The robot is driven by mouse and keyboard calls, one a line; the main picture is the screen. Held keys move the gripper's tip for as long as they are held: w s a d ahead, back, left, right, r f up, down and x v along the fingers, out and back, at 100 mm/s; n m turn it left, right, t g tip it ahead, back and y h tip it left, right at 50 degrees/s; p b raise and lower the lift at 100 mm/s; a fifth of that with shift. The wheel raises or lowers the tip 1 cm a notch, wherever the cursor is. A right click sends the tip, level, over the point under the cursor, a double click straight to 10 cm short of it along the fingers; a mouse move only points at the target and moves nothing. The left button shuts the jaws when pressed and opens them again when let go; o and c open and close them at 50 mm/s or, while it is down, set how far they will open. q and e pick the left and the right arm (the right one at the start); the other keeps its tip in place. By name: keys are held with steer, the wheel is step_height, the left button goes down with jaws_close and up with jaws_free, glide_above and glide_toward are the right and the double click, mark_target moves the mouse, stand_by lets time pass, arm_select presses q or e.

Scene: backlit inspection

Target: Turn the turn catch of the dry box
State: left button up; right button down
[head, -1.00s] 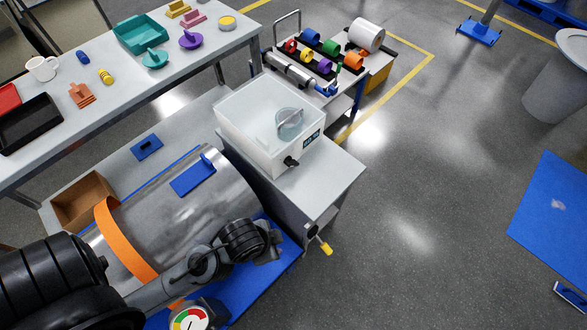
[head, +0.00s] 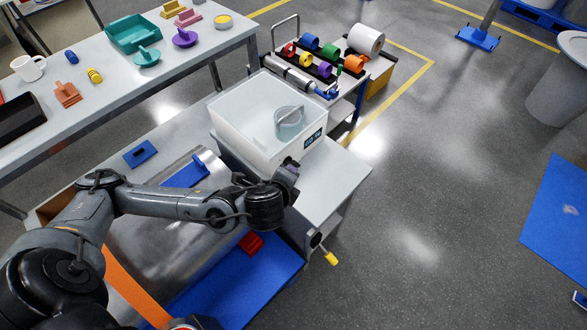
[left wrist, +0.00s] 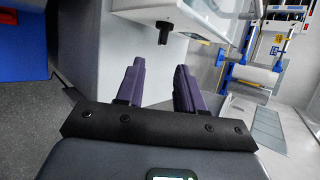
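The dry box (head: 240,141) is a white, clear-topped box with a small dark label, standing on a grey cabinet. Its turn catch (left wrist: 163,33) shows in the left wrist view as a short black knob on the box's front, beyond my fingers and apart from them. My left gripper (left wrist: 158,82) is open, with two purple-grey fingers and nothing between them. In the head view the left gripper (head: 287,172) is close to the box's front lower edge and hides most or all of the catch. My right gripper is not in view.
A round grey-blue container (head: 289,122) shows inside the box. A yellow-handled valve (head: 330,258) sticks out below the cabinet top.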

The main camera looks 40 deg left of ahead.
mark_target(292, 164)
arm_select(q)
steer(key=b+x, duration=0.2)
steer(key=x, duration=0.8)
steer(key=shift+w+a, duration=0.25)
steer(key=shift+w, duration=0.05)
jaws_close()
